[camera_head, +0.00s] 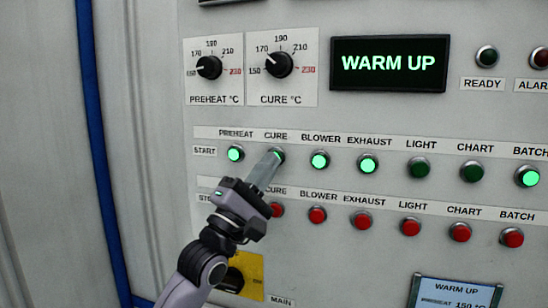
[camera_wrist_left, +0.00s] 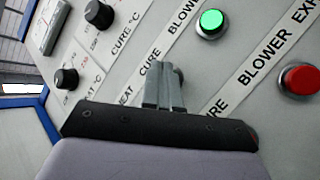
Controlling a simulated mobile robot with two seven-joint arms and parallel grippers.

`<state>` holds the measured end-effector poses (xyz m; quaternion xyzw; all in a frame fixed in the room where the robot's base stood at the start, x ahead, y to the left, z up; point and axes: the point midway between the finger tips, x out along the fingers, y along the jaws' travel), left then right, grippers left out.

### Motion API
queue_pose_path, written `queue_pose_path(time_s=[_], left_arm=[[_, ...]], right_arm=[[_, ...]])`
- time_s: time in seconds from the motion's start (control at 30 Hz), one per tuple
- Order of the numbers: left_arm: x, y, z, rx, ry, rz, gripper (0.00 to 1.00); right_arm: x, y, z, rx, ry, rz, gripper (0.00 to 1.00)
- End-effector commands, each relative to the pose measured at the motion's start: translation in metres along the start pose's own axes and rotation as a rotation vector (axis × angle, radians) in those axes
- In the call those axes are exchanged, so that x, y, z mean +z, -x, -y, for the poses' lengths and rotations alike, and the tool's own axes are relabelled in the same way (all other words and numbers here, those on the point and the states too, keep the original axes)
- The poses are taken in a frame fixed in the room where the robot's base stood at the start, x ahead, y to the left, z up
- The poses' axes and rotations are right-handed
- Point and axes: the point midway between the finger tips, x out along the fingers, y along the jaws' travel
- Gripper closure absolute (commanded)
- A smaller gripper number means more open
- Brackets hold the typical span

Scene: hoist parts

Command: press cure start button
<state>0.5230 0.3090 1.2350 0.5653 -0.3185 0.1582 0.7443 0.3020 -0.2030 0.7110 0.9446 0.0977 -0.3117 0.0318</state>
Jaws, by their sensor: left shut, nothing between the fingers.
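The cure start button (camera_head: 280,154) is in the upper START row under the CURE label in the head view. My left gripper (camera_head: 272,160) is shut and empty, with its fingertips at this button and covering most of it. A small green part of the button shows beside the tips. In the left wrist view the shut fingers (camera_wrist_left: 162,84) hide the button, and only some of its grey rim (camera_wrist_left: 180,76) shows. I cannot tell whether the tips touch or press it. My right gripper is in neither view.
The lit preheat start button (camera_head: 235,153) and blower start button (camera_head: 320,160) flank it. The red cure stop button (camera_head: 277,210) sits below, close to my wrist. A display (camera_head: 388,64) reads WARM UP. Two temperature knobs are above, and a yellow-plated main switch (camera_head: 250,275) is below.

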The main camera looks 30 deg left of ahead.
Motion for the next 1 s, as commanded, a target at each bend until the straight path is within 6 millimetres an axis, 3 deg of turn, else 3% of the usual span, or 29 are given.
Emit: queue_pose_path(time_s=[0.57, 1.0], left_arm=[[0.007, 0.010, -0.008, 0.001, 0.001, 0.000, 1.00], [0.028, 0.038, -0.029, 0.001, 0.001, 0.000, 1.00]], right_arm=[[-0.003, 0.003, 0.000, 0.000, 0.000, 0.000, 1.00], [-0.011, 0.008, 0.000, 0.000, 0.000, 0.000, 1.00]])
